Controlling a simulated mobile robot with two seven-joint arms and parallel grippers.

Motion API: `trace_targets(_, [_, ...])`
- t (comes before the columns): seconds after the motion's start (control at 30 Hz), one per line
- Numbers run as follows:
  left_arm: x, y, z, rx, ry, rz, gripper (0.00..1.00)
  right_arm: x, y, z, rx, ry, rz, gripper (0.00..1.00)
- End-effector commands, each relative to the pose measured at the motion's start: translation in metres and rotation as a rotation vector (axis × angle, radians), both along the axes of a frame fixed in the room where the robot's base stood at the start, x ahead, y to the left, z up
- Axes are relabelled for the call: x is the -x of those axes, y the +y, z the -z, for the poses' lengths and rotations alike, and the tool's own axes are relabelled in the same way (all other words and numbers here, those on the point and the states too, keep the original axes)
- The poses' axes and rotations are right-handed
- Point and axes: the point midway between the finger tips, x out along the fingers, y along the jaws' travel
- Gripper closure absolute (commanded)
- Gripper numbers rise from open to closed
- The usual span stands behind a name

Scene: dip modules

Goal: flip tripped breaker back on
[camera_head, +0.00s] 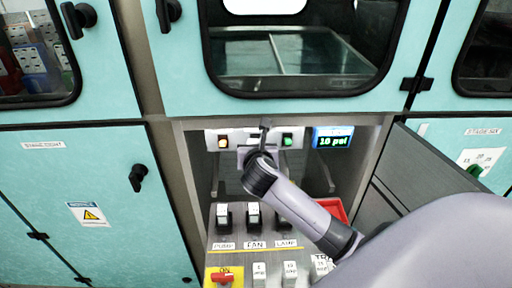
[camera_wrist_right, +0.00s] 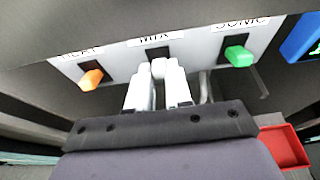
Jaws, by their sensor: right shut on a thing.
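My right gripper (camera_head: 265,128) reaches up to the upper switch strip and hides its middle part in the head view. In the right wrist view, its two pale fingers (camera_wrist_right: 158,76) are closed around the white MIX lever (camera_wrist_right: 158,66). An orange lever (camera_wrist_right: 91,79) sits left of it and a green SONIC lever (camera_wrist_right: 238,56) right of it. Below, the head view shows the PUMP (camera_head: 223,216), FAN (camera_head: 253,216) and LAMP (camera_head: 284,216) switches. Lower still are a red switch (camera_head: 222,278) and several white ones (camera_head: 290,272). I cannot tell which breaker is tripped. My left gripper is out of view.
A lit display (camera_head: 333,138) reading 10 psi is right of the strip. A red bin (camera_head: 338,208) is partly behind my arm; it also shows in the wrist view (camera_wrist_right: 285,146). A glass-windowed hood (camera_head: 300,85) is above; teal cabinet doors (camera_head: 60,200) stand left.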

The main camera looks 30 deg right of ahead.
Motion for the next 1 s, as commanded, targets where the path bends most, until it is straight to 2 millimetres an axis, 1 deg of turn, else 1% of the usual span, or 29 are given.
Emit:
trace_targets(0.57, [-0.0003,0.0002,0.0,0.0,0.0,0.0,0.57,-0.0001,0.0001,0.0,-0.016,0.026,0.0,1.0])
trace_targets(0.6, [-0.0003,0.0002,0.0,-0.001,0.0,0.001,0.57,0.0,0.0,-0.0001,-0.016,0.026,0.0,0.74])
trace_targets(0.67, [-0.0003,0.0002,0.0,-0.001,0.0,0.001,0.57,-0.0001,-0.0001,-0.0001,-0.016,0.027,0.001,0.55])
trace_targets(1.0, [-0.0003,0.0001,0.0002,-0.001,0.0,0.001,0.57,0.0009,0.0006,-0.0014,-0.016,0.024,0.0,0.55])
